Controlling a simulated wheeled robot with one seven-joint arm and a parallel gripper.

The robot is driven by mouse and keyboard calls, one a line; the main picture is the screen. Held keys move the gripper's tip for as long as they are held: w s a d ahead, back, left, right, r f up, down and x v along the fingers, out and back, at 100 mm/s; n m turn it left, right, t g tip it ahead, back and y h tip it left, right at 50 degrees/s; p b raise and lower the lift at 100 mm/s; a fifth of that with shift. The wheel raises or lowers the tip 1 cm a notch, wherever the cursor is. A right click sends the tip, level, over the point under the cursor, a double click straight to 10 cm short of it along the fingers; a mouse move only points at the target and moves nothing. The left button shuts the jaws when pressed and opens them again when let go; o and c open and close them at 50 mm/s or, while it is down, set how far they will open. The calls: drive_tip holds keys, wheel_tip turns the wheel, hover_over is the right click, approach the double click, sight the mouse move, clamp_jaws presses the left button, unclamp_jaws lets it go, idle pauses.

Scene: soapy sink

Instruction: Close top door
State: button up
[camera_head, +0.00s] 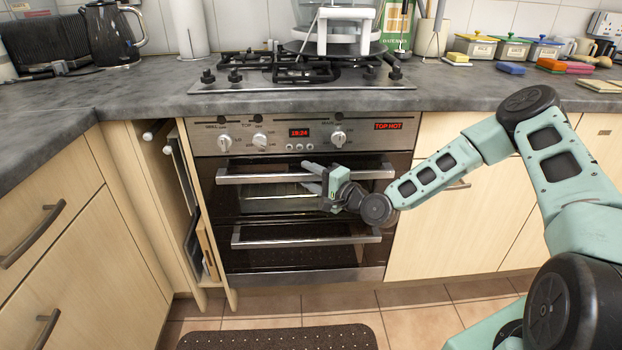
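The built-in oven has a top door (262,200) with a dark glass window and a long metal handle (255,178). The top door stands upright or nearly so, close against the oven front. I cannot tell whether a narrow gap is left at its upper edge. My gripper (309,177) is at the middle of the handle, with its fingers pointing left. The fingers look spread apart and hold nothing that I can see. The gripper and wrist hide part of the handle and window. I cannot tell whether they touch the door.
The lower oven door (300,257) is shut below. A narrow pull-out unit (190,200) stands open left of the oven. A hob (300,75) lies above on the grey worktop (140,88). A dark mat (280,338) lies on the tiled floor in front.

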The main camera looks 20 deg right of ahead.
drive_tip(key=v, duration=1.7)
drive_tip(key=shift+s+p, duration=0.25)
drive_tip(key=shift+p, duration=0.1)
drive_tip(key=s+a+f+n+g+h, duration=0.1)
drive_tip(key=s+a+f+n+g, duration=0.1)
drive_tip(key=a+n+g, duration=0.35)
drive_tip(key=s+a+f+n+g+h, duration=0.1)
drive_tip(key=s+a+f+n+g, duration=0.1)
drive_tip(key=a+n+g, duration=0.4)
drive_tip(key=s+a+r+n+g+h, duration=0.2)
drive_tip(key=s+a+r+n+h, duration=0.15)
drive_tip(key=s+r, duration=0.55)
drive_tip(key=s+a+r+n+g+h, duration=0.2)
drive_tip(key=s+a+r+n, duration=0.4)
drive_tip(key=s, duration=0.5)
wheel_tip(320, 180, up, 20)
drive_tip(key=d+p, duration=0.1)
drive_tip(key=p, duration=1.7)
drive_tip(key=shift+s+d+m+p, duration=0.3)
